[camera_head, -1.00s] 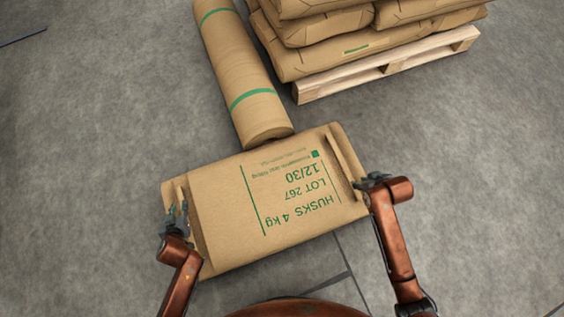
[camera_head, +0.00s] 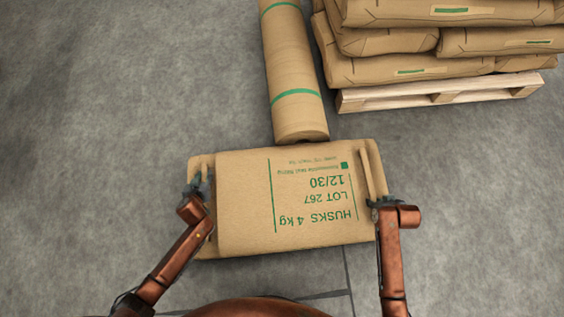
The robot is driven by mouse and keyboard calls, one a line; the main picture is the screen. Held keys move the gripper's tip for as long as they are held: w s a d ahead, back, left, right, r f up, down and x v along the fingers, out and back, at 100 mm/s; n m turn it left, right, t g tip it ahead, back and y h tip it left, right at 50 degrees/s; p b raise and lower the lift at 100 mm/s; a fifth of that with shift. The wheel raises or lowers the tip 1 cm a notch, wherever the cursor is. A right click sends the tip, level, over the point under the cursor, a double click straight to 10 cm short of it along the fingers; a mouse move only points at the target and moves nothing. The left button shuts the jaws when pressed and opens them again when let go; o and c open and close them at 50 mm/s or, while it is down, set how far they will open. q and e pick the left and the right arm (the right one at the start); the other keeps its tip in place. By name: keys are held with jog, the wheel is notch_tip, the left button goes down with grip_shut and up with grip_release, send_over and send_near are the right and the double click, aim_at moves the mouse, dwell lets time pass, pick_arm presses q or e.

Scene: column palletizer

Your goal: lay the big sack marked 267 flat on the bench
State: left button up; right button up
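The big brown sack (camera_head: 245,195) marked LOT 267 is in front of me in the head view, its printed face up and its print upside down to me. My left gripper (camera_head: 200,186) is at the sack's left end, by the handle-like fold there. My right gripper (camera_head: 384,204) is at its right end, by a similar fold (camera_head: 372,170). The sack sits between both grippers. The fingers are small and partly hidden, so I cannot tell how far they are closed. No bench is visible.
A long brown roll with green bands (camera_head: 296,75) lies beyond the sack, its near end close to the sack's far edge. A wooden pallet (camera_head: 440,92) stacked with several brown sacks (camera_head: 400,70) stands at the back right. Grey floor (camera_head: 100,120) is clear on the left.

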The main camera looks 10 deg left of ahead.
pick_arm(q)
jog(key=shift+c, duration=0.3)
pick_arm(e)
jog(key=shift+c, duration=0.3)
pick_arm(q)
grip_shut()
pick_arm(e)
grip_shut()
